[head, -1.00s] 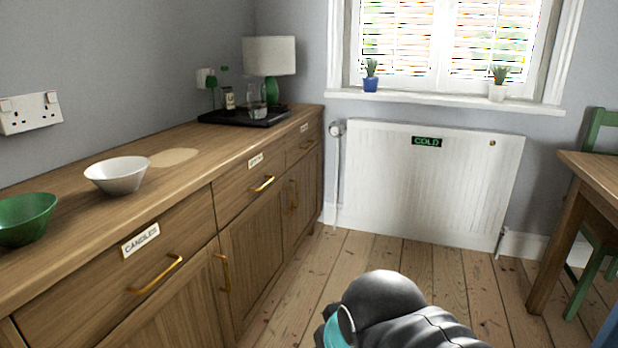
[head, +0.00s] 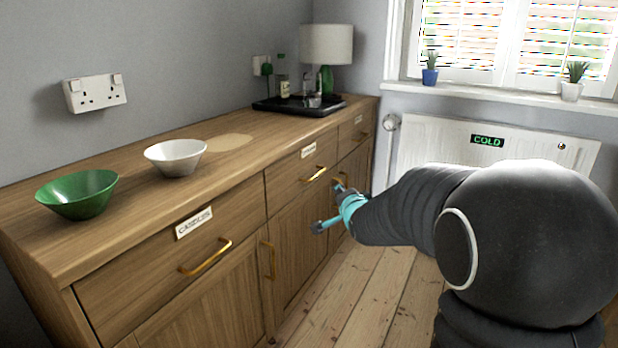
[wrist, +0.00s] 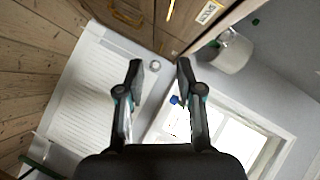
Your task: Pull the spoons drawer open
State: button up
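A wooden sideboard (head: 120,215) has three drawers in a row, each with a brass handle. The near drawer (head: 130,285) has a label that reads CANDLES. The middle drawer (head: 285,184) has a label (head: 308,151) too small to read, and so does the far drawer (head: 350,133); I cannot tell which is the spoons drawer. All three look closed. My gripper (head: 328,207) is open and empty in front of the sideboard, below and right of the middle drawer's handle (head: 315,174). In the wrist view my open fingers (wrist: 160,67) are apart with nothing between them.
A green bowl (head: 78,194), a white bowl (head: 175,157) and a black tray (head: 300,106) with bottles and a glass stand on top, with a lamp (head: 326,45) behind. A radiator (head: 420,145) is under the window. Floorboards (head: 365,300) in front are clear.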

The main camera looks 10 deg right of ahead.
aim_at(317, 175)
jog(key=w+f+m+t+y, duration=0.4)
jog(key=w+f, duration=0.3)
jog(key=w, duration=0.4)
jog(key=shift+m+h, duration=0.7)
jog(key=w+a, duration=0.1)
jog(key=w, duration=0.3)
jog(key=w+a+r+p, duration=0.1)
jog(key=w, duration=0.4)
jog(key=w+r, duration=0.1)
jog(key=w, duration=0.3)
jog(key=shift+w+a, duration=0.2)
jog(key=shift+a, duration=0.2)
grip_shut()
